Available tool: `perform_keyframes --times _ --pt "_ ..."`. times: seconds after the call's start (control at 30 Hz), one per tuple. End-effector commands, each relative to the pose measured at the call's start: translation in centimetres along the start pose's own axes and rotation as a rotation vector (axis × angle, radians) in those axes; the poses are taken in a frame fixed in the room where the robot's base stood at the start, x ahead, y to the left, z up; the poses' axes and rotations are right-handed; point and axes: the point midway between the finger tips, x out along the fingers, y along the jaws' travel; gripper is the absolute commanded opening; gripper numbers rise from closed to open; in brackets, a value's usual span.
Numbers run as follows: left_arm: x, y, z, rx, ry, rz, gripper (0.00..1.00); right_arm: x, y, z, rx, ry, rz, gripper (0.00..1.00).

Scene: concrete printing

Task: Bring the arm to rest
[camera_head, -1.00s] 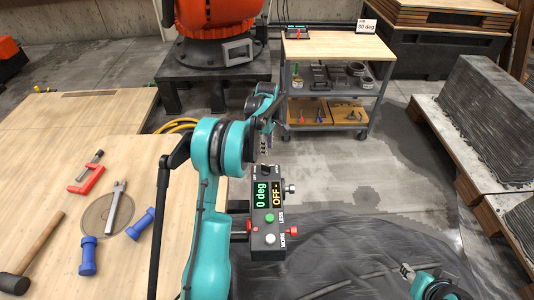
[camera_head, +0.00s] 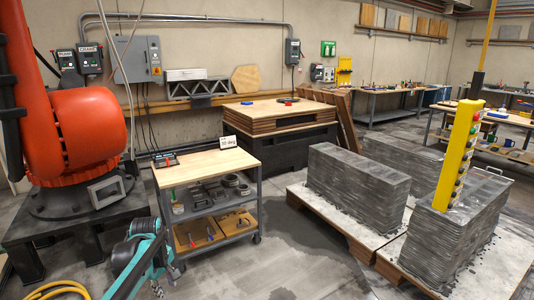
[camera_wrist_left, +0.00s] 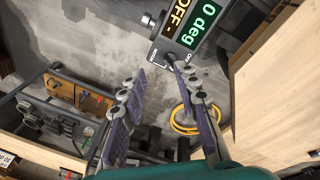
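My left arm enters the camera_head view at the bottom left edge, and its gripper (camera_head: 158,289) shows small and low, over the floor in front of the cart. In the camera_wrist_left view the left gripper (camera_wrist_left: 158,82) is open, its two purple-padded fingers apart with nothing between them. A dark control box (camera_wrist_left: 190,30) lies beyond the fingertips, apart from them as far as I can see. Its displays read "0 deg" in green and "OFF" in yellow. My right gripper is not in view.
A wheeled cart (camera_head: 212,161) with a wooden top stands near the left arm. An orange robot (camera_head: 75,130) stands on the left. Grey printed concrete blocks (camera_head: 355,190) sit on pallets at right. Yellow hose (camera_wrist_left: 184,122) lies on the floor.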

Motion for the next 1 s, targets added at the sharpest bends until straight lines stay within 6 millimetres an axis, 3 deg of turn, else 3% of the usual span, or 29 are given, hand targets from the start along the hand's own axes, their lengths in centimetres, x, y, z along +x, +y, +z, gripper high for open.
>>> perform_keyframes --times 0.03,0.2,0.4,0.7,1.0 --pt "-1.6 -0.8 1.7 0.073 0.014 0.024 0.31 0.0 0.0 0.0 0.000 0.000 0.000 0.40" --pt "-5.5 -3.8 6.8 0.342 0.073 0.106 0.31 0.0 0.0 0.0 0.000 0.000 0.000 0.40" --pt "-7.7 -8.4 12.5 0.654 0.164 0.192 0.31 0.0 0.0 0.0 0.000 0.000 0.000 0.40" --pt "-7.0 -14.8 18.8 1.054 0.315 0.284 0.31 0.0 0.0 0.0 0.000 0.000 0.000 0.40" --pt "-6.0 -16.5 20.4 1.176 0.371 0.306 0.31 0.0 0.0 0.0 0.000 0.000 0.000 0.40"
